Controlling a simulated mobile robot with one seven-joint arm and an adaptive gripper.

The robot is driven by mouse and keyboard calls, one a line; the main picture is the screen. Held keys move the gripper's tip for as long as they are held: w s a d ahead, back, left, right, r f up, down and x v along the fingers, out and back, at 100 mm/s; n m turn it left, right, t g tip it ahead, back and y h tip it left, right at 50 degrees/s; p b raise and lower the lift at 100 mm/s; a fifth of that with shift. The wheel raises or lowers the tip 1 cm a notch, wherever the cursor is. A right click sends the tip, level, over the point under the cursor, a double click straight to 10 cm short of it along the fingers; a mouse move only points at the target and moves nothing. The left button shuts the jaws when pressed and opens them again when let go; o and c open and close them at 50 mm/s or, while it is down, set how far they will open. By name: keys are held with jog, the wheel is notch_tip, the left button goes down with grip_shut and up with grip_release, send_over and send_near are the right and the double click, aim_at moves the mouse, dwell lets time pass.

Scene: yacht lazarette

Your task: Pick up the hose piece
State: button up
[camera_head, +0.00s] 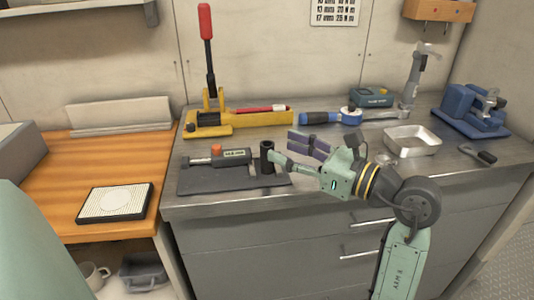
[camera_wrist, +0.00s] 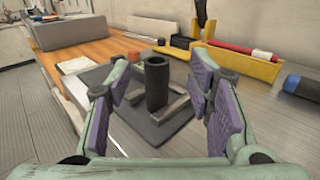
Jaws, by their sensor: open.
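The hose piece appears to be the short black hollow tube (camera_head: 267,158), standing upright near the right end of a dark flat plate (camera_head: 205,183). In the wrist view the tube (camera_wrist: 157,84) is upright and centred ahead, between the two lines of my fingers. My gripper (camera_head: 289,150) is open and empty, to the right of the tube in the head view. Its purple-padded fingers (camera_wrist: 161,80) are spread to either side in the wrist view.
A yellow press with a red lever (camera_head: 207,118) stands behind. A blue-handled tool (camera_head: 322,118) and metal tray (camera_head: 412,140) are right. The wooden bench (camera_head: 60,195) adjoins at left.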

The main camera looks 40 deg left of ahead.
aim_at(270, 145)
jog(key=a, duration=0.1)
jog(key=a+p, duration=0.1)
jog(key=a, duration=0.1)
jog(key=a+p, duration=0.1)
jog(key=shift+s+a, duration=0.2)
jog(key=shift+s, duration=0.2)
jog(key=shift+a+f, duration=0.2)
jog(key=shift+a, duration=0.25)
jog(key=shift+c, duration=0.6)
jog(key=c, duration=1)
